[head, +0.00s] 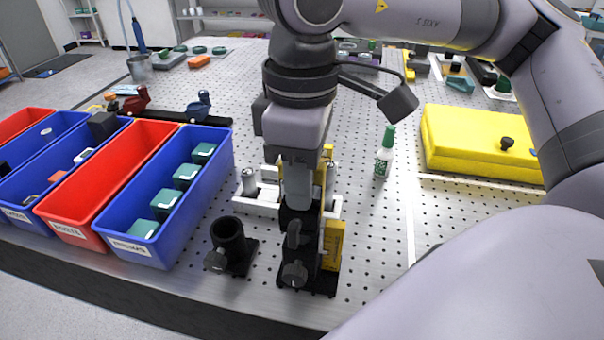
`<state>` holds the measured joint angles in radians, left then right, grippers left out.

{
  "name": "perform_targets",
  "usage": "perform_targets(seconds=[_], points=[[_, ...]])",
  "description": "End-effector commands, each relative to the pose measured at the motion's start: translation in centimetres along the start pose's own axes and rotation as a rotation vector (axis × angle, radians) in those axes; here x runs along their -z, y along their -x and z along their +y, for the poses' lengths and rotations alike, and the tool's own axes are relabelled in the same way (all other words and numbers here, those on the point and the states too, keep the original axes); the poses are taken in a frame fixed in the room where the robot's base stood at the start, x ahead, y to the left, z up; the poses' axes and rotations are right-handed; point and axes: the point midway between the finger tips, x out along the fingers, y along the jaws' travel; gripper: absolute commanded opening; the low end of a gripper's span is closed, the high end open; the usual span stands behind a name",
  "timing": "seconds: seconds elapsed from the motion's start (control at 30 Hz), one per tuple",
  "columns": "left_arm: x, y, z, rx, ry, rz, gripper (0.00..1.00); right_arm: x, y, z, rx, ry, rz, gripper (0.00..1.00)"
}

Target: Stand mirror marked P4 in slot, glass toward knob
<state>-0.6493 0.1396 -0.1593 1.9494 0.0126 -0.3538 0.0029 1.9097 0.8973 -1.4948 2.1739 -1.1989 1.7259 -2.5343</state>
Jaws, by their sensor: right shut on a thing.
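My right gripper (298,190) points straight down over the front of the perforated table. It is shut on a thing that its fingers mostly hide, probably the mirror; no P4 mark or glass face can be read. Just below the fingers stands a black mount (300,262) with dark knobs (294,273) on its front side. Whether the held piece sits in a slot there cannot be told. A yellow upright piece (333,245) stands right behind and beside the mount. My left gripper is not in view.
A white fixture (262,190) stands close behind the gripper. A black post holder (230,248) is to the left. Blue and red bins (120,195) line the left side. A green-capped bottle (384,155) and a yellow case (480,145) are to the right.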

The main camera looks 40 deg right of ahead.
Motion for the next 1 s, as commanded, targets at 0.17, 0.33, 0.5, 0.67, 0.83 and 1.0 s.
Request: perform_targets(seconds=[0.17, 0.33, 0.5, 0.67, 0.83, 1.0], points=[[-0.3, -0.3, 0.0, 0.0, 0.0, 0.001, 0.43, 0.0, -0.4, 0.0, 0.0, 0.0, 0.0, 0.0], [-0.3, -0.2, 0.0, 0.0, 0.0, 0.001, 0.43, 0.0, -0.3, 0.0, -0.001, 0.0, 0.0, 0.48], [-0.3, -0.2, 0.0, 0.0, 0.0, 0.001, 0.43, 0.0, -0.3, 0.0, 0.0, 0.0, 0.0, 0.48], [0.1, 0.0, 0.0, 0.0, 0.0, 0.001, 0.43, 0.0, 0.1, 0.0, -0.001, 0.0, 0.0, 0.48], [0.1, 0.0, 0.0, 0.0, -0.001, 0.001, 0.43, 0.1, 2.4, 0.0, -0.002, -0.001, 0.005, 0.48], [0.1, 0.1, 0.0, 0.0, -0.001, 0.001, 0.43, 0.1, 6.3, 0.0, -0.001, 0.001, 0.005, 0.48]])
